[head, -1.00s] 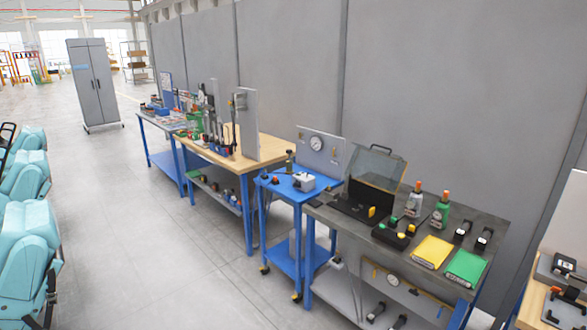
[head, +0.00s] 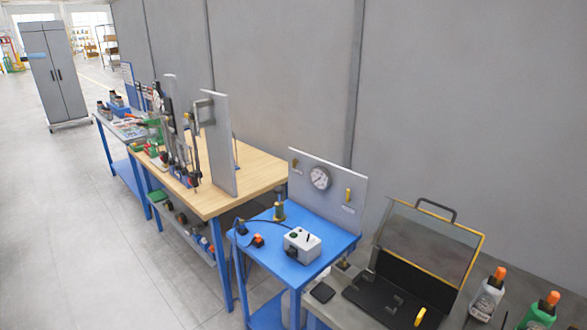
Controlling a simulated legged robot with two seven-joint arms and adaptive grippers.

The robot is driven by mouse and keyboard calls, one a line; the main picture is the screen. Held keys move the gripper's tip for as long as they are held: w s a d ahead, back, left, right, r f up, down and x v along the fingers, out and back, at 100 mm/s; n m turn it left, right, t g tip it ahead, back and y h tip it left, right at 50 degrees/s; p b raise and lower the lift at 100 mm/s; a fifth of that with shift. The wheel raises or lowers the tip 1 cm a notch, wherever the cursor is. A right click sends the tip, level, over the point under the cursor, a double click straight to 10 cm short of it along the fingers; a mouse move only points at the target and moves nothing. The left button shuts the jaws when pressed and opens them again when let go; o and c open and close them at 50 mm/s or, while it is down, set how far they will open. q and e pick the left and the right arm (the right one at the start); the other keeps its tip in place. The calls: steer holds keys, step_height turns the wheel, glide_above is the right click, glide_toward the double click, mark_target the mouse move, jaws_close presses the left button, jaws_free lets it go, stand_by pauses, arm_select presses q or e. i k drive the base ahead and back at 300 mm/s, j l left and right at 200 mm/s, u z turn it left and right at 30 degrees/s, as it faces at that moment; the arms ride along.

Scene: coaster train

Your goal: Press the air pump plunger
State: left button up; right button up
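A blue cart (head: 322,258) stands in the lower middle of the head view. On its top are a small brass and black upright cylinder (head: 279,210), which may be the air pump, a white box with dark controls (head: 302,244) and a small orange-topped part (head: 257,240). A dark hose runs near the cylinder. A grey panel with a round gauge (head: 320,178) and a yellow handle stands at the cart's back edge. The plunger is too small to make out clearly. Neither of my grippers shows.
A wooden-topped workbench (head: 255,172) with upright fixtures stands left of the cart. A dark bench with an open black case (head: 395,298) and bottles (head: 487,297) adjoins it on the right. A grey cabinet (head: 55,75) stands far left. The floor (head: 100,240) at left is clear.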

mark_target(279, 190)
steer(key=i+j, duration=0.35)
steer(key=j, duration=0.15)
steer(key=i+j, duration=0.75)
steer(key=j, duration=0.2)
steer(key=z, duration=1.05)
